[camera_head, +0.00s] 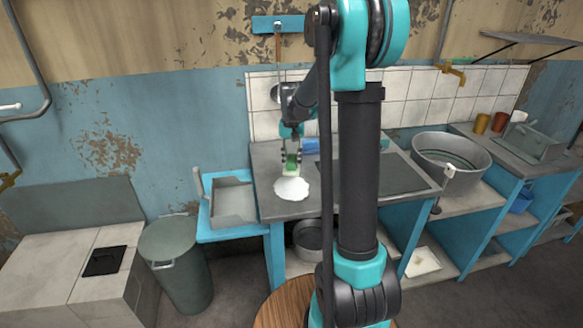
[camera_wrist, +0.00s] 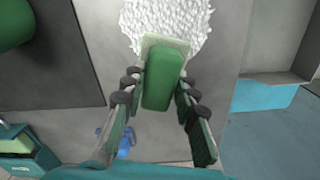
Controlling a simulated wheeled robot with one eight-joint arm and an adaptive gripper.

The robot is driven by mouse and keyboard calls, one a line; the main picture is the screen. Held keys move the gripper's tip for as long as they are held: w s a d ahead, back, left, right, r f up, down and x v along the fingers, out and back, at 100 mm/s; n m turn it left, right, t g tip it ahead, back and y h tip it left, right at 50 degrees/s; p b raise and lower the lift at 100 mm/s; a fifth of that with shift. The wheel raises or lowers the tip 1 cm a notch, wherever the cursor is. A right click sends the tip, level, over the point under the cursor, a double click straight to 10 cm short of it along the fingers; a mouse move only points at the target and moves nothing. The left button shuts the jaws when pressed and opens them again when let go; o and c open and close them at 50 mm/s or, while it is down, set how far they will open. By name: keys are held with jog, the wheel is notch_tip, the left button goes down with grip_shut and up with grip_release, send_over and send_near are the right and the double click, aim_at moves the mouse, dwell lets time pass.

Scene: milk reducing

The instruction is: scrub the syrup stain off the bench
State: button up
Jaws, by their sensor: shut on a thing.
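My gripper (camera_head: 291,157) is shut on a green scrubber (camera_wrist: 166,84) with a pale pad-like end (camera_wrist: 165,43). It is held over the left part of the grey bench (camera_head: 266,166). A white, grainy, foam-like patch (camera_head: 291,189) lies on the bench just in front of the scrubber. In the wrist view, the scrubber's pale end overlaps the near edge of the white patch (camera_wrist: 190,18). I cannot tell whether it presses on the bench. No syrup colour shows; the white patch may cover the stain.
A grey tray (camera_head: 233,203) stands on a lower blue shelf left of the bench. A blue item (camera_head: 310,146) lies behind my gripper. A large metal basin (camera_head: 450,160) stands to the right. A lidded bin (camera_head: 176,258) is on the floor at left.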

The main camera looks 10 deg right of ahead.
aim_at(292, 158)
jog(key=shift+r, duration=2)
